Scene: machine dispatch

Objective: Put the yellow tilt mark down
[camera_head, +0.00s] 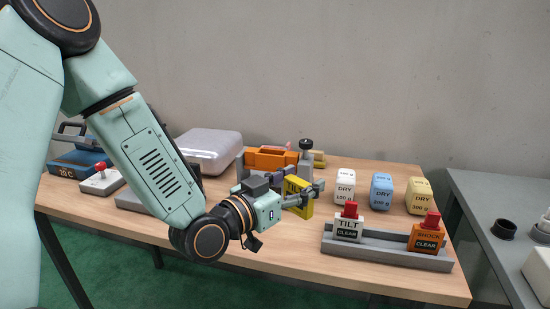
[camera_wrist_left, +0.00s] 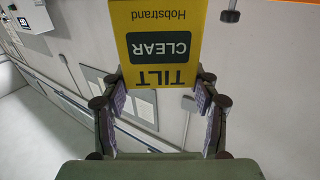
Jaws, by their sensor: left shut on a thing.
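The yellow tilt mark (camera_head: 298,196) is in my left gripper (camera_head: 300,188), held above the wooden table. In the left wrist view the yellow tilt mark (camera_wrist_left: 158,18) shows upside down, with the words TILT, CLEAR and Hobstrand. The fingers of my left gripper (camera_wrist_left: 160,105) are shut on its lower edge in that view. Part of the mark is hidden behind the fingers in the head view. My right gripper is not in view.
A grey rack (camera_head: 385,254) at the table's front right holds a white TILT mark (camera_head: 348,227) and an orange SHOCK mark (camera_head: 425,240). White, blue and yellow DRY blocks (camera_head: 381,191) stand behind it. An orange fixture (camera_head: 270,158) and a clear-lidded case (camera_head: 208,148) are at the back.

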